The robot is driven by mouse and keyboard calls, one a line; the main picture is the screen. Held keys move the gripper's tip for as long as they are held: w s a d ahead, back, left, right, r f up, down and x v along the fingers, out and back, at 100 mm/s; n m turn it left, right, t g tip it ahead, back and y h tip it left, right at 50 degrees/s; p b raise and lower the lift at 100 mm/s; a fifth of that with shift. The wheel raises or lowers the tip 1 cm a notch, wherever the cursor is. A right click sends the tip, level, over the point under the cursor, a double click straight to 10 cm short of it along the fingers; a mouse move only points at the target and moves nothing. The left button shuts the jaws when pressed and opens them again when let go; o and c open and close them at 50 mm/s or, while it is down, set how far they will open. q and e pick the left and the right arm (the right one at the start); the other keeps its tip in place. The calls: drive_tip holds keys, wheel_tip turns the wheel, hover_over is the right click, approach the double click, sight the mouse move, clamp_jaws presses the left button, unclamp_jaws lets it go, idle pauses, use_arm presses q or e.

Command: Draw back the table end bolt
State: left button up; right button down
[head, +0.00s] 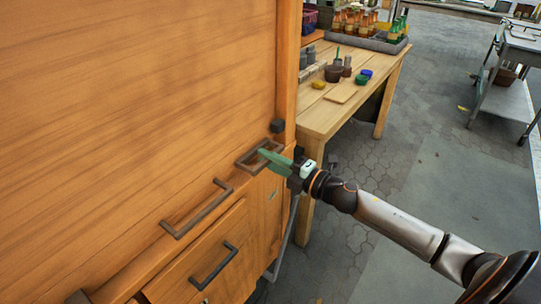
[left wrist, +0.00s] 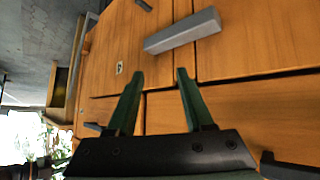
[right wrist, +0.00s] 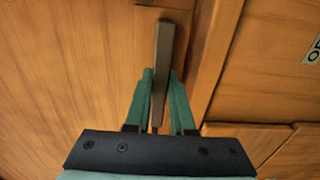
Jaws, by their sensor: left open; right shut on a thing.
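The wooden cabinet (head: 140,90) fills the left of the head view. A dark bar handle (head: 246,158) sits near its right end, on a small wooden plate, and seems to be the end bolt. My right gripper (head: 268,155) is shut on this handle. The right wrist view shows the bar (right wrist: 162,65) upright between the green fingers (right wrist: 160,92); its lower end is partly hidden. My left gripper (left wrist: 153,75) is open and empty in the left wrist view, facing the cabinet fronts below a grey handle (left wrist: 183,30). It is outside the head view.
Two more bar handles, an upper one (head: 196,209) and a drawer one (head: 213,266), stand out from the cabinet. A wooden worktable (head: 325,116) with bottles and bowls stands behind. The paved floor (head: 425,140) to the right is open.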

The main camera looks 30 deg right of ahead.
drive_tip(key=c, duration=0.9)
unclamp_jaws()
drive_tip(key=shift+s+a, duration=0.1)
drive_tip(key=shift+a, duration=0.2)
drive_tip(key=shift+o, duration=0.7)
drive_tip(key=shift+d, duration=0.1)
drive_tip(key=shift+s+d+f, duration=0.1)
drive_tip(key=shift+s+d, duration=0.1)
drive_tip(key=shift+s, duration=0.25)
drive_tip(key=v, duration=1.1)
drive_tip(key=shift+s, duration=0.2)
